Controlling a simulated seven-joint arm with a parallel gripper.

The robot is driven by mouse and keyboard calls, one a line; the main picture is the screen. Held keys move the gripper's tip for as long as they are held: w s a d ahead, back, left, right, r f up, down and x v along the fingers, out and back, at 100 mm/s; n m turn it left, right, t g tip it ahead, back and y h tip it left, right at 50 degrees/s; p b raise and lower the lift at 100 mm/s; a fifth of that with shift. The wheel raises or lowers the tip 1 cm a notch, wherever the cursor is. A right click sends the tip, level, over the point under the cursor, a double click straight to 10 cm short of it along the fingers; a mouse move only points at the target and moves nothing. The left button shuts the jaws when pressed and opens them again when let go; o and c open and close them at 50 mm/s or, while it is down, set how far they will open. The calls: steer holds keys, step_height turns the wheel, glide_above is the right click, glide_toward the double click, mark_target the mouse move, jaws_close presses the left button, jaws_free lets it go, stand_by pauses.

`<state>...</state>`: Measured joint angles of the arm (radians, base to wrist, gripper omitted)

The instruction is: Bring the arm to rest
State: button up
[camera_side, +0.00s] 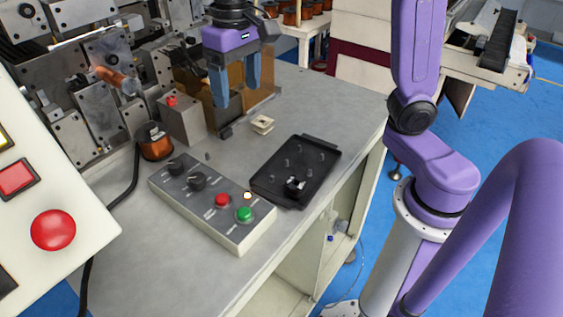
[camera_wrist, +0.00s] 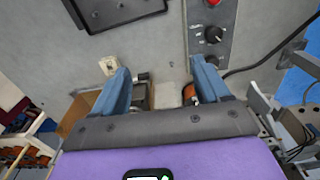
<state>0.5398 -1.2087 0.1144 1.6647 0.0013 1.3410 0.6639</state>
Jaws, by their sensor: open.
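My gripper (camera_side: 237,88) hangs above the back of the grey table, with its two blue fingers pointing down. In the wrist view my gripper (camera_wrist: 166,85) shows its fingers spread apart with nothing held between them. It is above and beside a brown box-like part of the winder. My purple arm stands at the right of the side view, bent over the table.
A control box (camera_side: 210,208) with knobs and red and green buttons sits on the table (camera_side: 330,100). A black tray (camera_side: 268,177) and a small cream bobbin (camera_side: 262,124) lie nearby. A copper spool (camera_side: 154,142) and the winder (camera_side: 100,90) are at the left.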

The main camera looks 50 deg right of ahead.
steer(key=s+d+f+n, duration=0.4)
steer(key=s+f+n, duration=0.1)
steer(key=s, duration=0.5)
steer(key=s+d+f+n, duration=0.4)
steer(key=s+n, duration=0.3)
steer(key=s, duration=0.4)
steer(key=shift+d+f+n, duration=0.2)
steer(key=shift+f+n, duration=0.1)
steer(key=shift+f, duration=0.6)
